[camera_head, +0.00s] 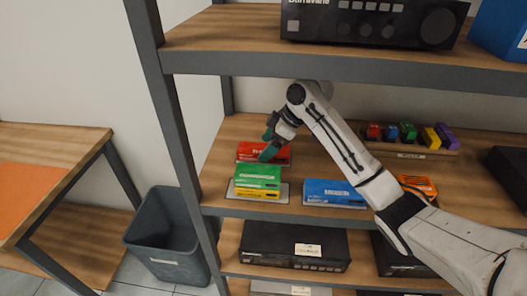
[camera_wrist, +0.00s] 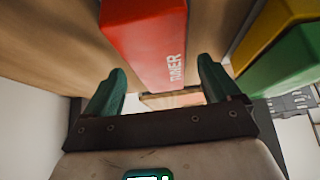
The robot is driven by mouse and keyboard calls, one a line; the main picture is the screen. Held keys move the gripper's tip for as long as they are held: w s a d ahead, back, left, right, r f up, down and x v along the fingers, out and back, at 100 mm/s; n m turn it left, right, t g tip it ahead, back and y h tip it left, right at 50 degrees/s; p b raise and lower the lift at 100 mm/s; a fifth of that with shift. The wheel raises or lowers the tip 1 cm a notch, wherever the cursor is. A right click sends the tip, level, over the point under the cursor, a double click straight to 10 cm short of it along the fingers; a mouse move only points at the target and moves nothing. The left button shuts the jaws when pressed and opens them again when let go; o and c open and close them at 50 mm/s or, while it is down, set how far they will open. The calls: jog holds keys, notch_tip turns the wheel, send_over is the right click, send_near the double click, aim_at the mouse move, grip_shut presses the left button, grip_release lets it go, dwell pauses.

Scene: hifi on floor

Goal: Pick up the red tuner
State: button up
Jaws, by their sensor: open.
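The red tuner (camera_head: 263,152) lies on the wooden middle shelf at its left, behind a green box (camera_head: 258,176). In the wrist view the red tuner (camera_wrist: 145,40) shows its white lettering "TUNER" and sits ahead of and between my fingers. My gripper (camera_head: 268,143) is at the red tuner in the head view and hides part of it. I cannot tell whether either finger touches the tuner.
Yellow and green boxes (camera_wrist: 285,55) are close by the right finger. A blue box (camera_head: 333,192) and an orange box (camera_head: 418,186) lie along the shelf front. The left shelf post (camera_head: 172,120) and the upper shelf (camera_head: 330,62) bound the space. A grey bin (camera_head: 167,240) stands below left.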

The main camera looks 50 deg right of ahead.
jog(key=shift+x, duration=1.15)
jog(key=c, duration=1.2)
jog(key=shift+r, duration=0.1)
